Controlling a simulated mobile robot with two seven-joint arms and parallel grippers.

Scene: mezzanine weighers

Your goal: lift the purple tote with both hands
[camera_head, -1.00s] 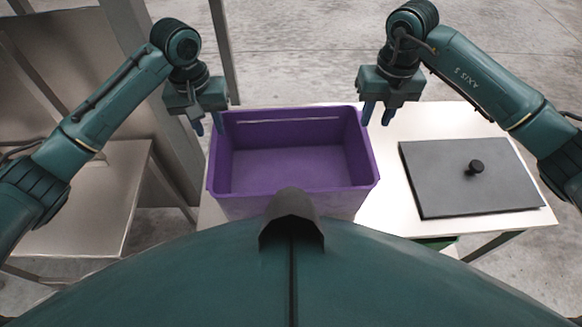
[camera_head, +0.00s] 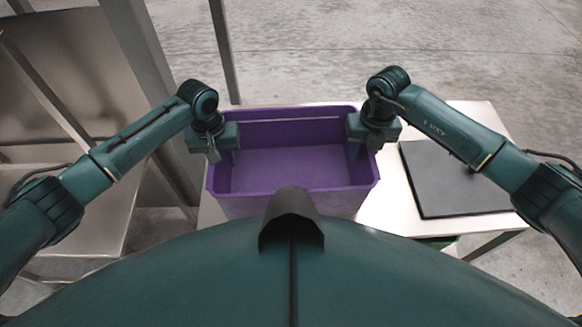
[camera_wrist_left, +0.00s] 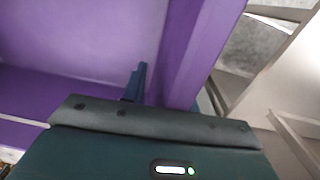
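The purple tote (camera_head: 290,168) stands upright and empty on a white table, its inside facing me. My left gripper (camera_head: 223,157) is at the tote's left wall, pointing down, with one finger inside. In the left wrist view the tote (camera_wrist_left: 85,40) fills the left and middle. There one blue finger of my left gripper (camera_wrist_left: 170,90) is inside the wall, and a bit of the other shows beyond it. The fingers look spread around the wall. My right gripper (camera_head: 361,150) is down over the right wall with a finger inside; its outer finger is largely hidden. It looks open.
A dark grey plate (camera_head: 440,190) lies on the white table (camera_head: 385,212) to the right of the tote, partly under my right arm. A metal table (camera_head: 85,220) stands at the left. A grey post (camera_head: 226,55) rises behind the tote's left side.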

